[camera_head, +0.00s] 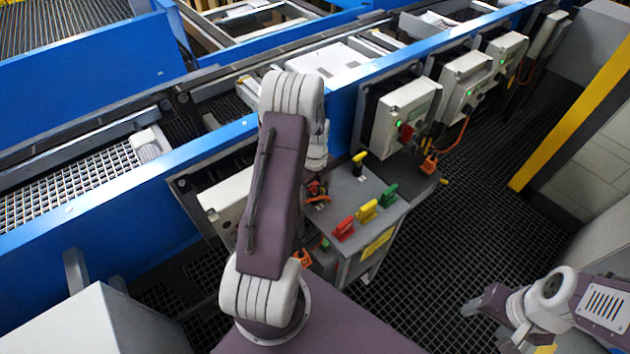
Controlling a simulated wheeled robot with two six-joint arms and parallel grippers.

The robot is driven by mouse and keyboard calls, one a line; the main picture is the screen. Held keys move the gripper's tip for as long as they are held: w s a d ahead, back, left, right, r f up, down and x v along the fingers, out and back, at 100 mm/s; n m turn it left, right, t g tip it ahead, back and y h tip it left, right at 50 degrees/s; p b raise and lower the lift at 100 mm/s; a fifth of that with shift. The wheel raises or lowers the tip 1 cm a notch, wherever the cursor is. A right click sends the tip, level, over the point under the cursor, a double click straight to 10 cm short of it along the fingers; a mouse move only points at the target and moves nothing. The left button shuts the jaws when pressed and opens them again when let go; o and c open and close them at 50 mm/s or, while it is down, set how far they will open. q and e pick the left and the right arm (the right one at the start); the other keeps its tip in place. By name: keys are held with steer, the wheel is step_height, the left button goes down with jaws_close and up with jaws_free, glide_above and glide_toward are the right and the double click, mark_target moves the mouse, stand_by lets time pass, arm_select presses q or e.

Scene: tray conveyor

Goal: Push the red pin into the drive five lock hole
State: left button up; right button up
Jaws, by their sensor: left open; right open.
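A red piece (343,229), which looks like the red pin, stands at the front left of a grey stand's top (352,193), beside a yellow piece (367,211) and a green piece (388,196). Grey drive boxes (402,112) line the blue conveyor side. I cannot read which is drive five, and no lock hole can be made out. My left gripper (316,178) is open beyond my forearm, mostly hidden, near the left of the stand and apart from the red piece. My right gripper (485,300) is open and empty at the lower right, over the floor grating.
A red switch (405,133) is on the nearest clear box. A yellow-and-black knob (359,162) stands at the stand's back. Orange locks (429,165) hang near the boxes. A yellow post (575,115) rises at the right. The grating (470,225) right of the stand is clear.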

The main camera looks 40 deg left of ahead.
mark_target(315, 184)
arm_select(q)
steer(key=shift+f, duration=0.35)
steer(key=c, duration=1.5)
steer(key=shift+o, duration=0.2)
steer(key=shift+r+p, duration=2.55)
steer(key=shift+r, duration=0.35)
step_height(315, 184, up, 4)
steer(key=p, duration=0.3)
steer(key=shift+r+p, duration=0.1)
steer(key=shift+p, duration=0.3)
